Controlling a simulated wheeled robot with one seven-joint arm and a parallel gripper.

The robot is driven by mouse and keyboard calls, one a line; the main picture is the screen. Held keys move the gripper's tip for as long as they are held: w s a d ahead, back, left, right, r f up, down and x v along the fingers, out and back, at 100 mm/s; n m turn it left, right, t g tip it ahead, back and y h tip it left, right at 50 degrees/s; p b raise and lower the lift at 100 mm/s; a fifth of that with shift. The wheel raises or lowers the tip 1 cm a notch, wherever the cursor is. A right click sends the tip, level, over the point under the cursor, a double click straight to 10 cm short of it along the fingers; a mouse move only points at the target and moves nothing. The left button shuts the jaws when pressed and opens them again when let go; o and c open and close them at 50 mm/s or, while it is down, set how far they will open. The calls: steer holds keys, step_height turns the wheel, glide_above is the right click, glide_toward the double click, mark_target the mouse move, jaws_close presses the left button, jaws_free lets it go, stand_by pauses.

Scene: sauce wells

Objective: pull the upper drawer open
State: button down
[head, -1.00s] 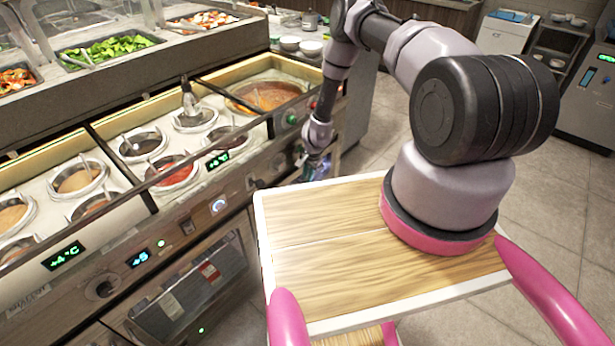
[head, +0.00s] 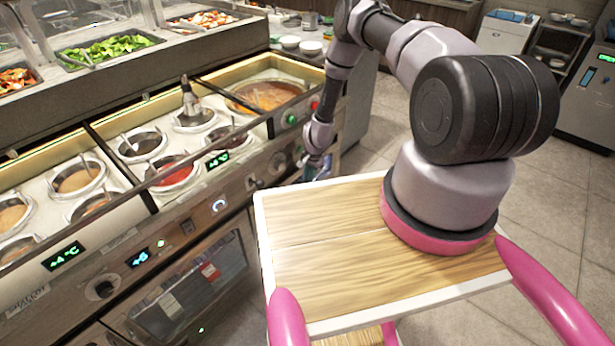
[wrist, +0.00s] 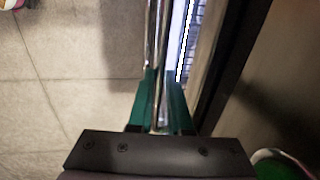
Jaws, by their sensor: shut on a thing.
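My gripper (wrist: 160,88) has teal fingers, one on each side of a shiny metal bar handle (wrist: 157,40) in the wrist view. It is shut on this handle. Right of the handle a bright, bluish strip (wrist: 187,40) runs beside a dark edge; I cannot tell whether it is the drawer's inside or a reflection in its front. In the head view my gripper (head: 313,166) is low at the right end of the sauce counter, partly hidden by my arm. The drawer's front is mostly hidden there, so how far it is open cannot be told.
The counter (head: 205,205) with sauce wells and a large soup pan (head: 265,95) stands at the left. A glass-fronted oven door (head: 185,295) is below it. Tiled floor (wrist: 70,90) is clear beside the handle.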

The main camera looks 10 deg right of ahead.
steer(key=s+d, duration=0.9)
steer(key=s, duration=0.3)
steer(key=s+d, duration=0.9)
steer(key=s, duration=0.3)
steer(key=shift+s, duration=0.3)
steer(key=c, duration=0.8)
jaws_free()
steer(key=shift+c, duration=0.2)
steer(key=shift+r, duration=0.1)
step_height(320, 180, up, 10)
steer(key=s+d, duration=0.1)
steer(key=shift+s+r, duration=0.2)
steer(key=shift+s, duration=0.1)
